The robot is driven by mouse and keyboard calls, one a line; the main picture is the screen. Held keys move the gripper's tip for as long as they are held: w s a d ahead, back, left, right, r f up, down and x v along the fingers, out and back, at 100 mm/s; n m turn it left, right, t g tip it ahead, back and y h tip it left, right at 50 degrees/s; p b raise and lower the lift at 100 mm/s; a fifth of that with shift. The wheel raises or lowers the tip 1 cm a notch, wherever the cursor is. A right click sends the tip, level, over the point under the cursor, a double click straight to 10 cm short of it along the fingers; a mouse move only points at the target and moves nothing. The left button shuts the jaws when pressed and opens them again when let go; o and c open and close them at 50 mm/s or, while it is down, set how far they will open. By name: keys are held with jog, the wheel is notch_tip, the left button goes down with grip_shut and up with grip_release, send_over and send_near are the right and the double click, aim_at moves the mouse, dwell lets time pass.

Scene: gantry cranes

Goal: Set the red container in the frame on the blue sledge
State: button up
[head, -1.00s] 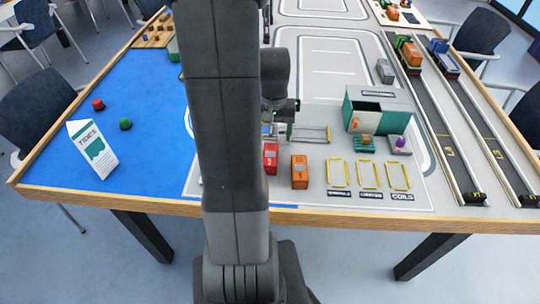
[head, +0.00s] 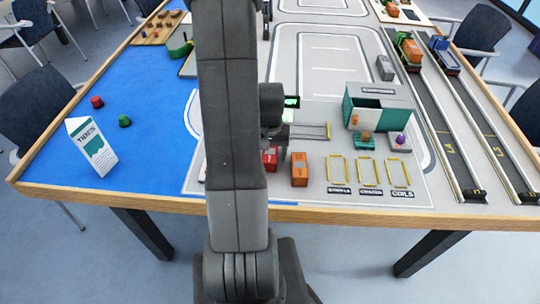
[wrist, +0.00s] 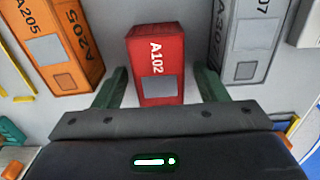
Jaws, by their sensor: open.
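The red container (wrist: 156,55), marked A102, stands in the wrist view between the two green fingers of my gripper (wrist: 160,86). The fingers are open, one on each side of its near end, with gaps between them and its sides. In the head view the red container (head: 270,160) is partly hidden by my arm and gripper. I cannot clearly make out the blue sledge or its frame; my arm hides part of that area.
An orange container (wrist: 62,45) stands left of the red one in the wrist view, and a grey container (wrist: 247,45) right of it. In the head view, yellow outlined bays (head: 368,171) and a green-walled box (head: 362,112) lie to the right.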

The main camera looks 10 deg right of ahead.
jog(key=shift+c, duration=0.5)
jog(key=c, duration=1.1)
jog(key=shift+r, duration=0.1)
